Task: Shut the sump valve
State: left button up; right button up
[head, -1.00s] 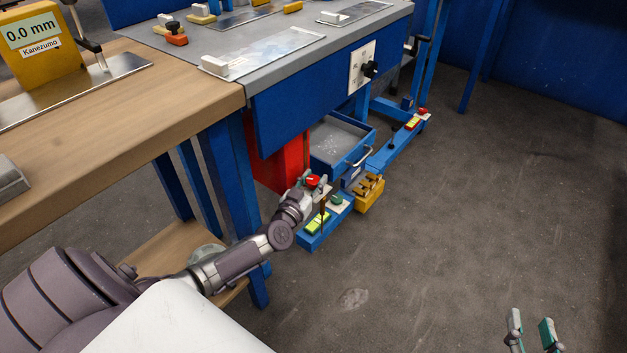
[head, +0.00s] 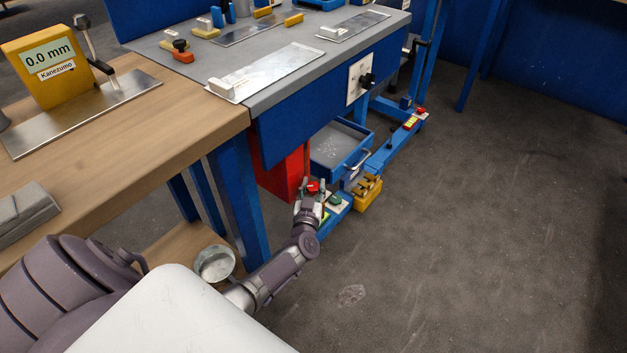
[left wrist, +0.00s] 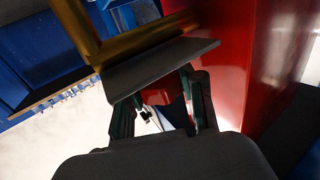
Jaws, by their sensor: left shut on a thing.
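A small red valve handle (head: 312,186) shows low under the grey bench, beside the red cabinet and in front of the blue sump tray (head: 368,154). My left gripper (head: 312,191) reaches it from below, with a finger on each side. In the left wrist view the red handle (left wrist: 163,97) sits between the two green-tipped fingers (left wrist: 162,115), and the gripper is shut on it. A dark plate (left wrist: 155,72) and a brass-coloured bar (left wrist: 150,38) hide part of the valve there. Whether the valve is open or shut cannot be told. My right gripper is not in view.
The red cabinet (head: 278,182) stands close beside the gripper. A yellow block (head: 368,194) and a blue floor rail with buttons (head: 397,140) lie to the right. The wooden bench (head: 130,140) and its blue leg (head: 238,195) are at left. The floor at right is clear.

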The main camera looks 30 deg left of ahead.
pick_arm(q)
jog(key=shift+a+r, duration=0.1)
jog(key=o, duration=1.2)
jog(key=shift+c, duration=0.2)
jog(key=shift+s, duration=0.1)
jog(key=shift+s+d, duration=0.25)
jog(key=shift+d, duration=0.05)
jog(key=v, duration=1.1)
